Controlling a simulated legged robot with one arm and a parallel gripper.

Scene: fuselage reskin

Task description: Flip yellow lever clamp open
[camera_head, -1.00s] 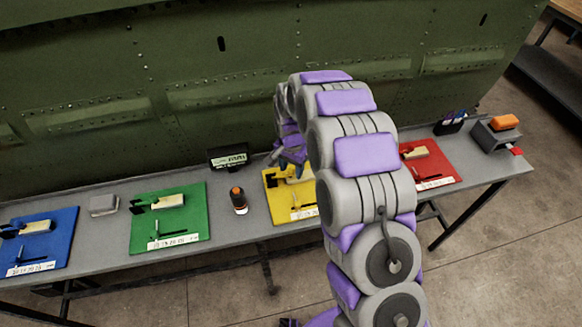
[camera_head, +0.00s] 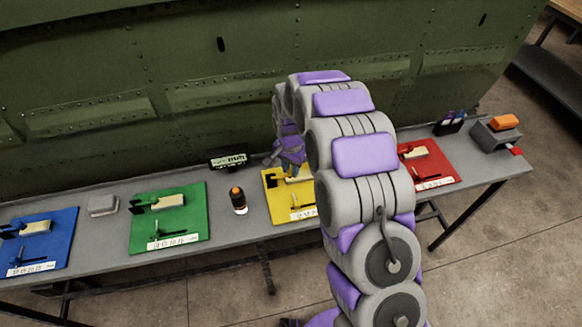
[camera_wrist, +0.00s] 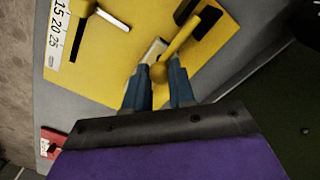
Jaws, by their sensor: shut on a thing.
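The yellow board (camera_head: 280,207) lies on the grey bench, its right part hidden behind my arm in the head view. In the wrist view the yellow board (camera_wrist: 215,62) carries the clamp, whose yellow lever (camera_wrist: 183,38) ends in a round knob (camera_wrist: 159,72). My gripper (camera_wrist: 158,88) is shut on the lever near its knob, with a blue-grey finger on each side. A pale block (camera_wrist: 150,52) sits beside the lever, partly covered by it. In the head view my gripper (camera_head: 290,165) is over the back of the yellow board, and its fingertips are too small to make out.
A green board (camera_head: 190,222) and a blue board (camera_head: 55,250) lie to the left, a red board (camera_head: 435,170) to the right. A dark bottle with an orange cap (camera_head: 238,200) stands left of the yellow board. A display box (camera_head: 228,161) stands behind it. The green fuselage panel (camera_head: 200,60) rises behind the bench.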

